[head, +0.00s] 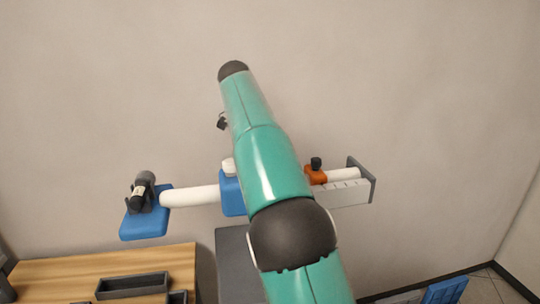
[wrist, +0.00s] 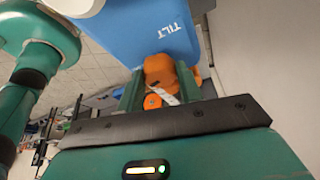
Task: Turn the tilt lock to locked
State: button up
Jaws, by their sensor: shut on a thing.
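The tilt lock (wrist: 158,69) is an orange knob beside a blue housing (wrist: 140,38) marked "TILT" in the wrist view. My gripper (wrist: 160,88) is shut on the orange knob, with a green finger on either side of it. A small orange disc (wrist: 152,101) and a pale strip show between the fingers, just below the knob. I cannot tell from the picture which position the lock is in. In the head view part of a blue block (head: 232,193) shows on the white tube; my arm covers the area beside it, and my gripper is hidden there.
The white tube (head: 190,195) runs left to a blue plate (head: 146,225) with a black clamp. On the right are an orange clamp (head: 316,175) with a black knob and a grey end plate (head: 362,183). A wooden table (head: 60,272) with dark trays stands below left.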

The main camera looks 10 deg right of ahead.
jog(key=shift+m+g, duration=0.3)
jog(key=shift+m, duration=0.8)
jog(key=o, duration=1)
